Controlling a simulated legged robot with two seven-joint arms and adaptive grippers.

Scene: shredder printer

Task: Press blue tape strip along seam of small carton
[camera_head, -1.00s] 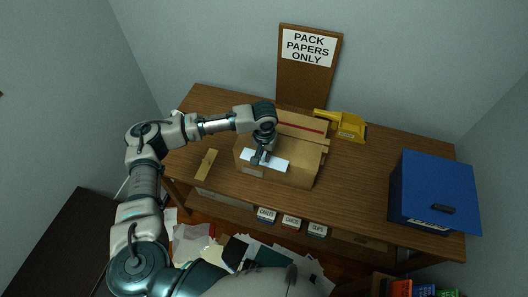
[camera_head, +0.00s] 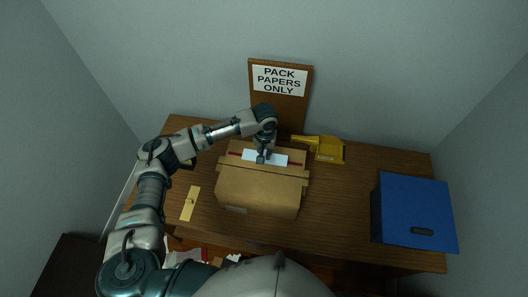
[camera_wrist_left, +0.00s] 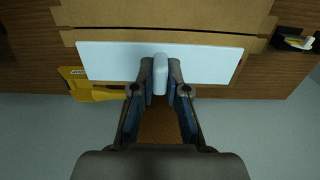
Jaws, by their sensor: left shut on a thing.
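The brown carton (camera_head: 258,193) stands on the wooden table. A red line runs across its top near the far side; its left end (camera_head: 236,154) shows. A flat pale blue strip (camera_head: 279,160) with a raised knob lies over the middle of that line; whether it touches the carton I cannot tell. My left gripper (camera_head: 262,157) is above the strip. In the left wrist view the fingers (camera_wrist_left: 161,78) are shut on the knob of the strip (camera_wrist_left: 105,60), and the carton (camera_wrist_left: 160,17) is beyond it. My right gripper is not in view.
A yellow dispenser-like tool (camera_head: 328,150) lies behind the carton at right. A tan flat piece (camera_head: 190,203) lies at left. A blue box (camera_head: 412,205) stands at the right end. A sign board (camera_head: 278,108) stands behind. The table between carton and blue box is clear.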

